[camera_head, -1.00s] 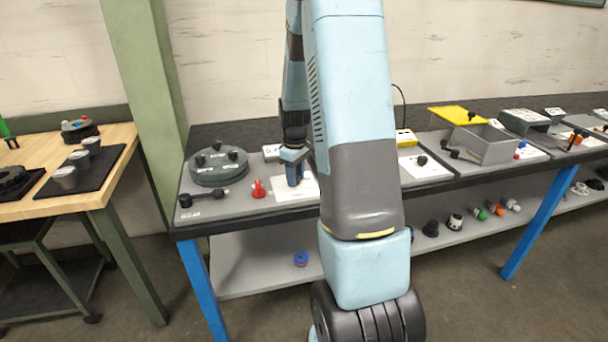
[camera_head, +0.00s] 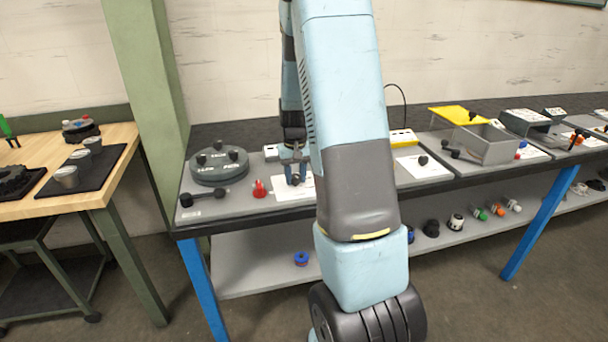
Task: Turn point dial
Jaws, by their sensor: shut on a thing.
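My gripper (camera_head: 294,179) points down over a white card (camera_head: 280,187) on the grey bench, left of my large arm link. Its two blue-grey fingers stand around a small dark knob (camera_head: 295,180) on that card, which I take to be the point dial, and are shut on it. The dial's pointer and markings are too small to read, and part of the card is hidden behind my arm.
A round grey unit with black knobs (camera_head: 219,167) stands to the left. A red part (camera_head: 259,189) and a black bar with round ends (camera_head: 202,198) lie near the front edge. A second white card with a black knob (camera_head: 423,160) and a grey bin (camera_head: 487,146) are right of my arm.

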